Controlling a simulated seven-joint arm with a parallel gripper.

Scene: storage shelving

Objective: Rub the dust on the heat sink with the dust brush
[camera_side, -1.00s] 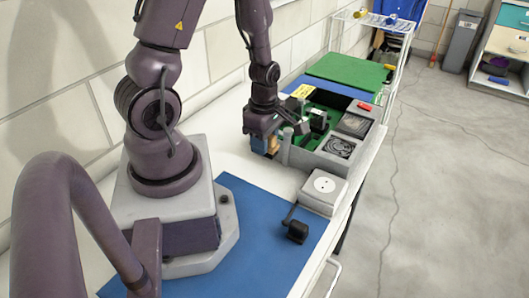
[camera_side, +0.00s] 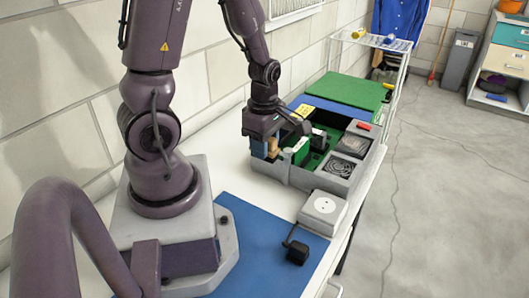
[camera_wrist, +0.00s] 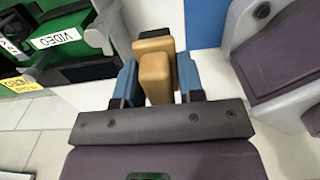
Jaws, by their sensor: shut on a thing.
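My gripper (camera_side: 268,146) is shut on a tan wooden-looking block, likely the dust brush (camera_side: 273,148). In the wrist view the blue fingers (camera_wrist: 156,82) sit on either side of its tan handle (camera_wrist: 154,72); any bristles are hidden. The gripper is at the near left corner of an open grey case (camera_side: 303,180) with a green board inside. I cannot tell whether the brush touches anything. A dark upright block (camera_side: 318,138) stands in the case, possibly the heat sink; its dust cannot be made out.
Two fan-like units (camera_side: 340,167) fill the case's right side. A green card labelled VIDEO (camera_wrist: 55,37) is beside the gripper. A white box (camera_side: 323,209) and small black block (camera_side: 298,252) lie nearer on the table. The blue mat (camera_side: 262,240) is mostly clear.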

